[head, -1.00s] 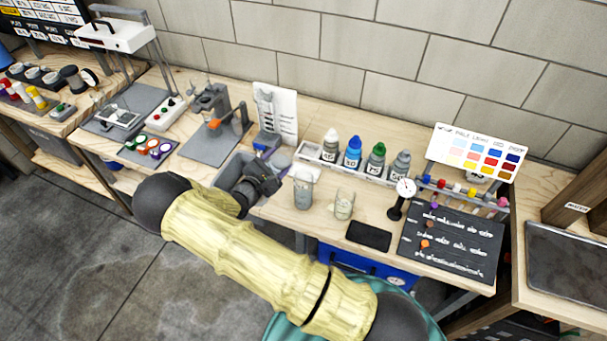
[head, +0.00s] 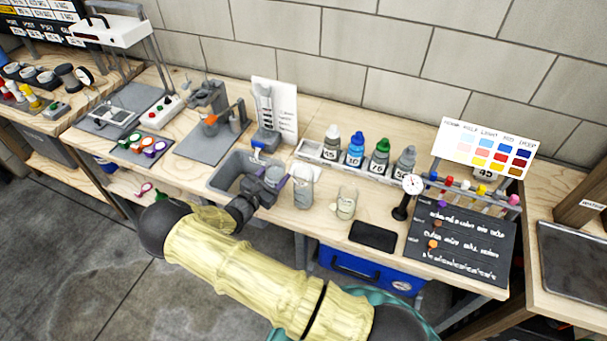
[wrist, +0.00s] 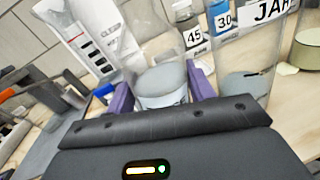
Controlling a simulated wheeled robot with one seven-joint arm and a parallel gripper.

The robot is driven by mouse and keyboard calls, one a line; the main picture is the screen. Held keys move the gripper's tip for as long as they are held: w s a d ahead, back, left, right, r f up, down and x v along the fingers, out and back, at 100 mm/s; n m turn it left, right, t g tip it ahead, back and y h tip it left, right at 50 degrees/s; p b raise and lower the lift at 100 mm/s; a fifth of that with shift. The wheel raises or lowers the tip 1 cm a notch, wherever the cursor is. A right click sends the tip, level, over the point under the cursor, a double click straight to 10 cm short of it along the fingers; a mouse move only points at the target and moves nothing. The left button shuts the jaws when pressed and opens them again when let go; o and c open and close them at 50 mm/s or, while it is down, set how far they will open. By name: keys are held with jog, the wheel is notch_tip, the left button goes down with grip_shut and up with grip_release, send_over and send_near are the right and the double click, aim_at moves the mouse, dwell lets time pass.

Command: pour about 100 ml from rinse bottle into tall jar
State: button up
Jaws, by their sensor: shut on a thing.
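My gripper (head: 274,179) is shut on a clear bottle with grey contents, apparently the rinse bottle (wrist: 162,84). Its purple fingers stand on either side of the bottle in the wrist view. In the head view the bottle (head: 273,172) is partly hidden by my gripper, near the sink's right edge. The tall jar (head: 303,188) stands upright on the bench just right of my gripper. In the wrist view the jar (wrist: 243,85) is close on the right, clear, with a "JAR" label and some grey contents low down. I cannot tell the bottle's exact tilt.
A shorter glass (head: 346,204) stands right of the jar. Behind are several capped bottles (head: 356,150) in a white rack. A grey sink (head: 222,178) lies left of the jar. A black pad (head: 373,236), a dial gauge (head: 413,185) and a dark board (head: 458,243) are further right.

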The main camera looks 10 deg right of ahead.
jog(key=shift+w+a+r+n+p, duration=0.15)
jog(key=shift+r+n+p, duration=0.15)
jog(key=shift+r+n, duration=0.5)
jog(key=shift+f, duration=0.25)
